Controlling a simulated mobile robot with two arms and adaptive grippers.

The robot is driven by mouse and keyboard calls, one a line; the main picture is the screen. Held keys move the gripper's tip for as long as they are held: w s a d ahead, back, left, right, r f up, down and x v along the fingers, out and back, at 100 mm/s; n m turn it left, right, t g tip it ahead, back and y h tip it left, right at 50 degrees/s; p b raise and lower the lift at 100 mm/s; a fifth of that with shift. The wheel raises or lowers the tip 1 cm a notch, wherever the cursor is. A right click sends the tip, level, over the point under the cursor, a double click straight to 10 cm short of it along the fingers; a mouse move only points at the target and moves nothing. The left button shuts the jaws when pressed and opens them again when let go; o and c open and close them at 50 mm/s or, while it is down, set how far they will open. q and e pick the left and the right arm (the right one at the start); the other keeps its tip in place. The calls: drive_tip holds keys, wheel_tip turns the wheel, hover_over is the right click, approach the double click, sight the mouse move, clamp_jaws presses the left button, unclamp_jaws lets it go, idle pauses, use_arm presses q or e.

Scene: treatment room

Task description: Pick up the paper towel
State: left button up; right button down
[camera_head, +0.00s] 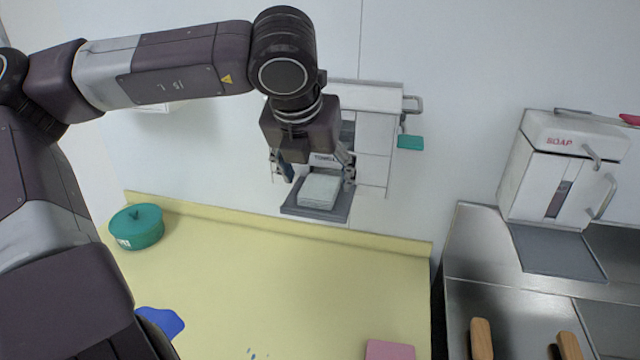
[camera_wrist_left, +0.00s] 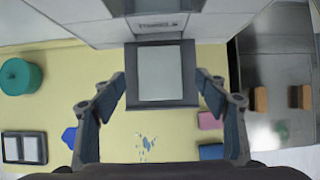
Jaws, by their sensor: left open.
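The paper towel (camera_head: 319,191) is a pale, square folded stack. It lies on the small grey tray (camera_head: 289,210) at the bottom of the white wall dispenser (camera_head: 375,140). My left gripper (camera_head: 318,172) is open and hangs over the tray, in front of the dispenser. In the left wrist view the paper towel (camera_wrist_left: 160,72) lies centred between the two open fingers (camera_wrist_left: 160,85), and no contact shows. The gripper's body hides part of the dispenser in the head view. My right gripper is not in view.
A teal round pot (camera_head: 137,227) stands on the yellow counter (camera_head: 270,275) at left. A blue item (camera_head: 162,320) and a pink block (camera_head: 390,350) lie nearer. A white soap dispenser (camera_head: 560,170) hangs over the steel sink area at right. Much of the counter's middle is clear.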

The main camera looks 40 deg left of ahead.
sight(318, 188)
use_arm(q)
drive_tip(key=shift+x, duration=1.05)
drive_tip(key=shift+w+a+f, duration=0.15)
drive_tip(key=shift+f, duration=0.15)
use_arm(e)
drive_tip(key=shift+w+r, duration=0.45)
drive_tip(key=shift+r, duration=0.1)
use_arm(q)
drive_tip(key=c, duration=0.8)
drive_tip(key=shift+c, duration=0.2)
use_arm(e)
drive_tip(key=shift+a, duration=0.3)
use_arm(q)
drive_tip(key=shift+r, duration=0.2)
